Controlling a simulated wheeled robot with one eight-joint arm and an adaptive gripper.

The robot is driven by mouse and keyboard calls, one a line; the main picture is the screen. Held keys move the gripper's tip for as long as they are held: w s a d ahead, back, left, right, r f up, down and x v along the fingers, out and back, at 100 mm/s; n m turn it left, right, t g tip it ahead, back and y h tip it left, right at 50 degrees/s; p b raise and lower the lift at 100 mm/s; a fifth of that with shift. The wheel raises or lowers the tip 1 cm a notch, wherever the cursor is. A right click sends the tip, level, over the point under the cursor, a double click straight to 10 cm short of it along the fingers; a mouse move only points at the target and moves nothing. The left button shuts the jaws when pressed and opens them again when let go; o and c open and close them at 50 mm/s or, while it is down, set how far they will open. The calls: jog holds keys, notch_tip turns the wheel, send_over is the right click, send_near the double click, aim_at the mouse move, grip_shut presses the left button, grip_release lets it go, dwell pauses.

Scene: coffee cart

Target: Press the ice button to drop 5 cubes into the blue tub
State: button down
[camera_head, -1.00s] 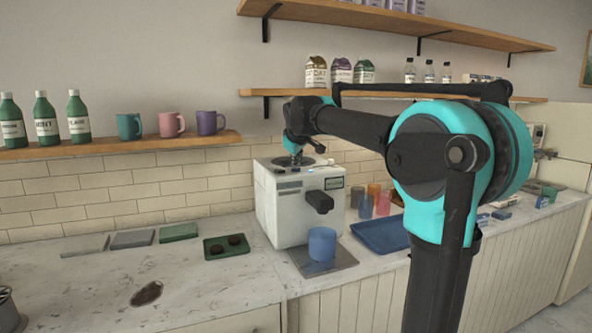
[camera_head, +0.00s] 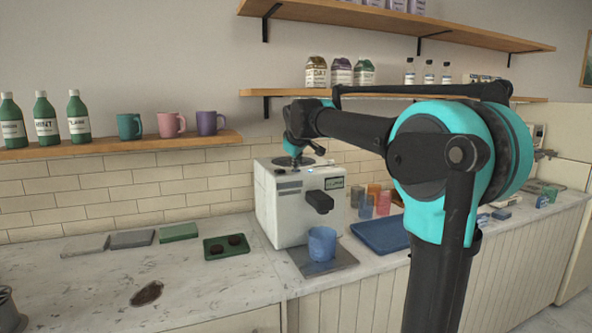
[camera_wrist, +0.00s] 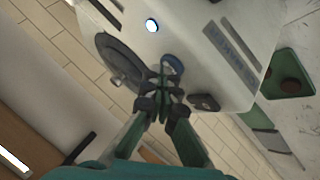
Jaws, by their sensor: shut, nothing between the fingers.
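The white ice machine (camera_head: 276,215) stands on the counter, with a black spout (camera_head: 319,202) on its front. The blue tub (camera_head: 322,245) stands upright below the spout; its contents cannot be made out. My gripper (camera_wrist: 163,73) is shut and empty, pointing down at the machine's top. In the wrist view its tips are beside a round button with a blue rim (camera_wrist: 174,64), partly behind the fingers. Contact with it cannot be told. A small lit round spot (camera_wrist: 152,25) and a dark round lid (camera_wrist: 115,62) are also on the machine.
A grey mat (camera_head: 341,257) lies under the tub. A blue tray (camera_head: 378,236) and several coloured cups (camera_head: 383,203) are to the right. A green tray (camera_head: 215,252) with dark round items is to the left. Wooden shelves hang above.

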jog(key=shift+r, duration=0.95)
jog(key=shift+r, duration=2.5)
